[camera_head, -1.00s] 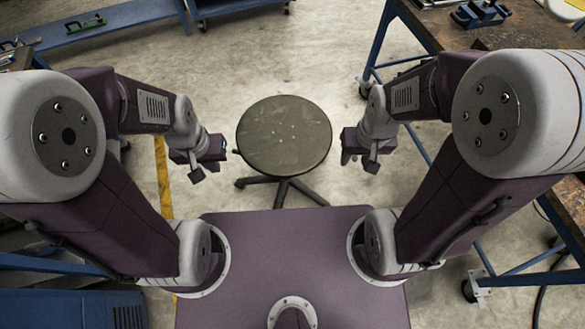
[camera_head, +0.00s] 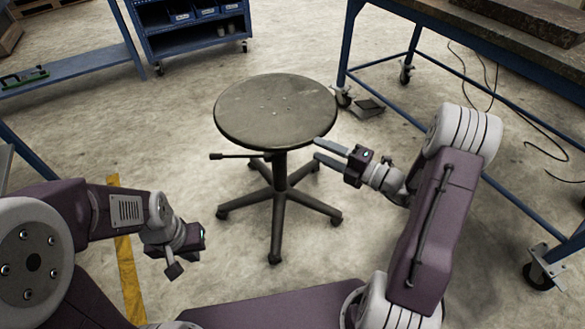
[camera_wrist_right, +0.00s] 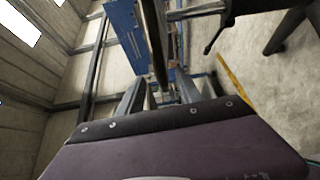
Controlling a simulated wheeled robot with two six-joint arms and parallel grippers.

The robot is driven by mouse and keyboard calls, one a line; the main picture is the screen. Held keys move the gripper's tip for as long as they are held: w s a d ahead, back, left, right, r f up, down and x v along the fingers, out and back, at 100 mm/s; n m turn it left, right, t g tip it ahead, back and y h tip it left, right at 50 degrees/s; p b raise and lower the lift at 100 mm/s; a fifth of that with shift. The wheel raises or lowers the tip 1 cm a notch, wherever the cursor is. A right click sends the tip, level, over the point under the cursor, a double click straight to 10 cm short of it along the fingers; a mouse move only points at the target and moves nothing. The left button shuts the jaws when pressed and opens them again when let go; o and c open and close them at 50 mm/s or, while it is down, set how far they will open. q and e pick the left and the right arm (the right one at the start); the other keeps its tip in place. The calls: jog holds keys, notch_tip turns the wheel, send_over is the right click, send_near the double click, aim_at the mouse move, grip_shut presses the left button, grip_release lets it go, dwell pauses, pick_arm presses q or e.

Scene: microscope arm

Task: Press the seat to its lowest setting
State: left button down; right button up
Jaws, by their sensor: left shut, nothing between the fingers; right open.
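The stool has a round dark seat (camera_head: 276,110) on a column with several legs; it stands upright on the floor in front of me. Its lever (camera_head: 230,156) sticks out to the left under the seat. My right gripper (camera_head: 318,149) is open at the seat's right front rim, its fingers pointing left. In the right wrist view the seat (camera_wrist_right: 154,40) appears edge-on, in line with the gap between the fingers (camera_wrist_right: 158,88); whether they touch it I cannot tell. My left gripper (camera_head: 176,268) is shut and empty, low and to the left, apart from the stool.
A blue workbench (camera_head: 440,30) stands at the right on castors, with cables on the floor under it. A blue shelf cart (camera_head: 190,25) and another blue bench (camera_head: 75,70) stand at the back left. The floor around the stool is mostly clear.

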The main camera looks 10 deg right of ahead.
aim_at(299, 137)
jog(key=shift+w+d+f+m+t+h, duration=0.15)
jog(key=shift+d+f+m+t+h, duration=0.15)
jog(key=shift+d+m+t, duration=0.15)
jog(key=b+x, duration=0.4)
jog(key=x, duration=0.4)
jog(key=shift+a, duration=0.1)
jog(key=shift+w+a+r+b, duration=0.2)
jog(key=shift+w+a+b, duration=0.15)
jog(key=shift+w, duration=0.05)
pick_arm(q)
notch_tip(299, 137, down, 5)
jog(key=shift+f, duration=0.1)
pick_arm(e)
grip_shut()
